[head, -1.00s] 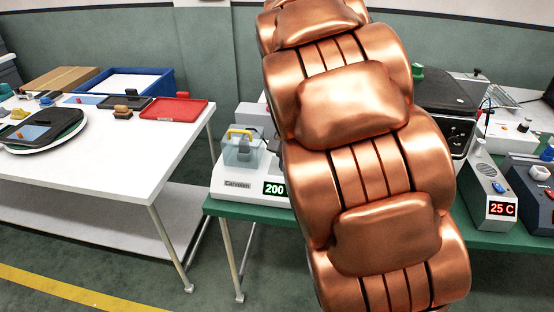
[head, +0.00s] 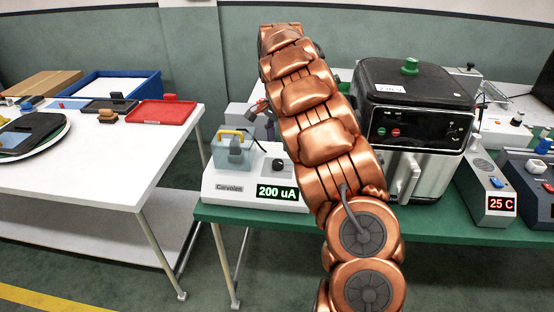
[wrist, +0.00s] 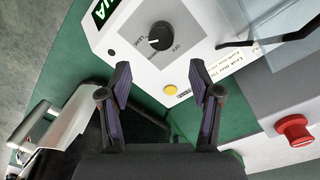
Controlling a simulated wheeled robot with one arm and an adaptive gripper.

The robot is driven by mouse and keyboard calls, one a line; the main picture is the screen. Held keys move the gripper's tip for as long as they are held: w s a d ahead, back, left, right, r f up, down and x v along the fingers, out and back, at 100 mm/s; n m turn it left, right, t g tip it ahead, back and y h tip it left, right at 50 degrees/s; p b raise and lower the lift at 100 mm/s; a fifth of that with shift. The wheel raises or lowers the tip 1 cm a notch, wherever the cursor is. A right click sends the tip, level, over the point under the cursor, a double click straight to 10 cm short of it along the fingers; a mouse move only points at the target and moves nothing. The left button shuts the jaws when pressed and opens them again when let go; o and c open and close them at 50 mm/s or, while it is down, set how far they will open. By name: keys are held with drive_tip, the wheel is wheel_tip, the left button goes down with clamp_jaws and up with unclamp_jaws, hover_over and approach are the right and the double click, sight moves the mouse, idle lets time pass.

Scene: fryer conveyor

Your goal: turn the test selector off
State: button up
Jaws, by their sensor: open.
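The test selector is a black round knob (wrist: 160,36) on the white tester (head: 222,187). The selector also shows in the head view (head: 279,166), left of my arm. The tester's green display (head: 277,192) reads 200 uA. My gripper (wrist: 160,75) is open and empty, its two fingertips apart, just below the knob in the wrist view. In the head view my arm largely hides the gripper.
A yellow button (wrist: 170,89) sits between the fingers' line and the knob's panel edge. A red button (wrist: 293,127) on a grey box is at right. A clear lidded box (head: 232,150) stands on the tester. The air fryer (head: 415,125) stands right of my arm.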

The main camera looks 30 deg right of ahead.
sight(279, 161)
drive_tip(key=shift+a+f, duration=0.15)
drive_tip(key=shift+f, duration=0.45)
drive_tip(key=shift+s+f+p, duration=0.15)
drive_tip(key=shift+f+p, duration=0.7)
drive_tip(key=shift+f, duration=2.4)
drive_tip(key=c, duration=1.1)
drive_tip(key=shift+c, duration=0.2)
